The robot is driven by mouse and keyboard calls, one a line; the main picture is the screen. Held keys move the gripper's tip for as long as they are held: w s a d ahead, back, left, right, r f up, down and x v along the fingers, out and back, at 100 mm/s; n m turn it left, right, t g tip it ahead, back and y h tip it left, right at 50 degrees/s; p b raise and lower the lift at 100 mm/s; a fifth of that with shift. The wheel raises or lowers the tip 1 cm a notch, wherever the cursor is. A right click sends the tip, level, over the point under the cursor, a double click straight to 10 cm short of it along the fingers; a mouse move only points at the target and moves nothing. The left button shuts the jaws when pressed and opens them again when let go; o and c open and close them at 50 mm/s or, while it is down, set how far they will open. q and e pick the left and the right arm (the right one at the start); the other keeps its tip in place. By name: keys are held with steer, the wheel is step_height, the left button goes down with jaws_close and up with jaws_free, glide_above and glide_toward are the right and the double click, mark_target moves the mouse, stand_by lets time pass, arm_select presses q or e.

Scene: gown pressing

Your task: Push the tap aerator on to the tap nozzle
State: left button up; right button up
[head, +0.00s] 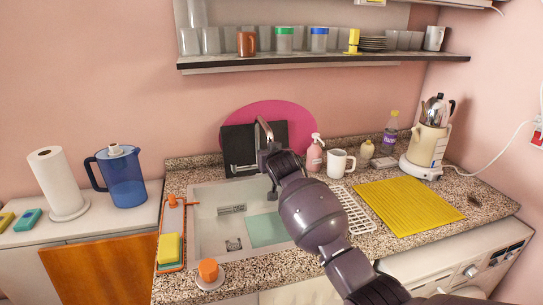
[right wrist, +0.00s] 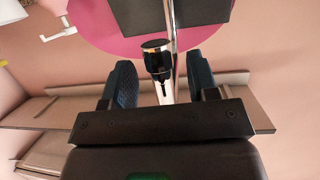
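The tap (head: 264,132) stands upright behind the sink, and my right gripper (head: 272,188) is just below and in front of it. In the right wrist view, which looks upside down, the aerator (right wrist: 157,60) is a small black cylinder with a shiny metal rim. It lies in front of the chrome tap (right wrist: 171,22), between the two dark blue fingers of my right gripper (right wrist: 162,85). The fingers are wide apart, with a gap on each side of the aerator. The join between aerator and nozzle cannot be made out. My left gripper is out of view.
The sink (head: 205,215) lies below the tap. A dark board (head: 240,137) and a pink disc (head: 300,112) stand behind it. A soap bottle (head: 315,155) and white mug (head: 338,163) are close on the right. A shelf (head: 330,60) runs above.

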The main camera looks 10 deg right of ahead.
steer(key=shift+s, duration=0.1)
steer(key=p+v, duration=0.1)
steer(key=v, duration=0.9)
steer(key=shift+s, duration=0.25)
steer(key=shift+r, duration=0.15)
step_height(320, 180, up, 4)
steer(key=a+n+t+y, duration=0.1)
steer(key=n+t+y, duration=0.1)
steer(key=t, duration=0.1)
steer(key=s+d+f+g, duration=0.2)
steer(key=s+d+f, duration=0.2)
steer(key=s+f, duration=0.7)
steer(key=s+d+f+g+h, duration=0.1)
steer(key=s+d+f, duration=0.4)
steer(key=s+f, duration=0.7)
steer(key=s+d+f+m+g+h, duration=0.1)
steer(key=s+d+f+g, duration=0.2)
steer(key=s+f, duration=0.8)
steer(key=s+d, duration=0.2)
steer(key=s, duration=0.2)
steer(key=shift+f, duration=0.35)
